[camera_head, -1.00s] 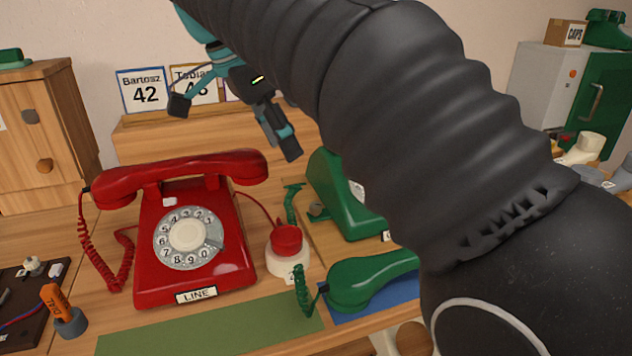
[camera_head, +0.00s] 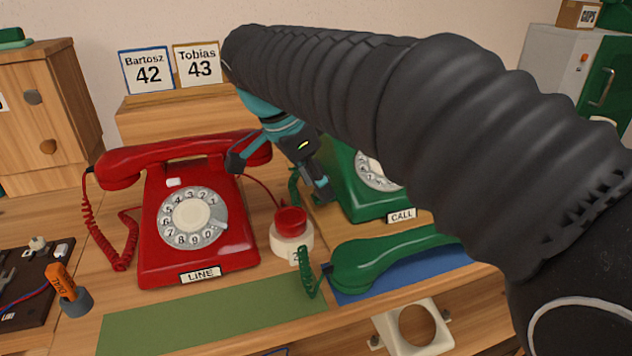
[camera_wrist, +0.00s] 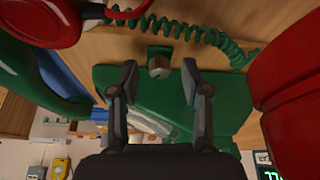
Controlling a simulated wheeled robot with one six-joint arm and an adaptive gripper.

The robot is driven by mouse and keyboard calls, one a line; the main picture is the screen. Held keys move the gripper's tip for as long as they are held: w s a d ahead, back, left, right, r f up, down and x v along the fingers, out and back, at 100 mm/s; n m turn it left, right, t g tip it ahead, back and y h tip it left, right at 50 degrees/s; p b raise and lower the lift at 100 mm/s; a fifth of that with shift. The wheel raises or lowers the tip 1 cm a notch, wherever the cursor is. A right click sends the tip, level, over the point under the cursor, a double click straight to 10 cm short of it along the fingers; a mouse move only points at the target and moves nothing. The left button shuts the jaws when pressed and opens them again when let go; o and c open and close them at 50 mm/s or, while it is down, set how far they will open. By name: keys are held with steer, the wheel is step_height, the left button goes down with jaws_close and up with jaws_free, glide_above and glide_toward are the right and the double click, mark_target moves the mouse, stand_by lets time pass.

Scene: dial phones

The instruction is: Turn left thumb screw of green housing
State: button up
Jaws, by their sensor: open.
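The green phone housing (camera_head: 372,205) stands behind the green handset (camera_head: 385,262), right of the red phone, partly hidden by my arm. In the wrist view the housing (camera_wrist: 140,102) shows below and between my fingers. A small metallic thumb screw (camera_wrist: 159,66) sticks out at the housing's edge, about midway between the fingertips and slightly beyond them. My gripper (camera_wrist: 160,78) is open with nothing in it. In the head view my gripper (camera_head: 279,175) is at the housing's left side, and I cannot make out the screw there.
The red phone (camera_head: 196,215) stands close on the left. The green coiled cord (camera_wrist: 200,35) runs past the screw. The green mat (camera_head: 205,325) in front is clear.

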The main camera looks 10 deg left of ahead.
steer(key=shift+d+f, duration=0.1)
steer(key=shift+f, duration=0.1)
jaws_close()
steer(key=shift+n+t+y+b, duration=0.4)
steer(key=shift+n+b, duration=0.1)
steer(key=shift+n, duration=0.7)
steer(key=shift+d+n+y, duration=0.1)
steer(key=shift+n+y, duration=0.3)
steer(key=shift+n, duration=0.8)
steer(key=shift+t, duration=0.3)
jaws_free()
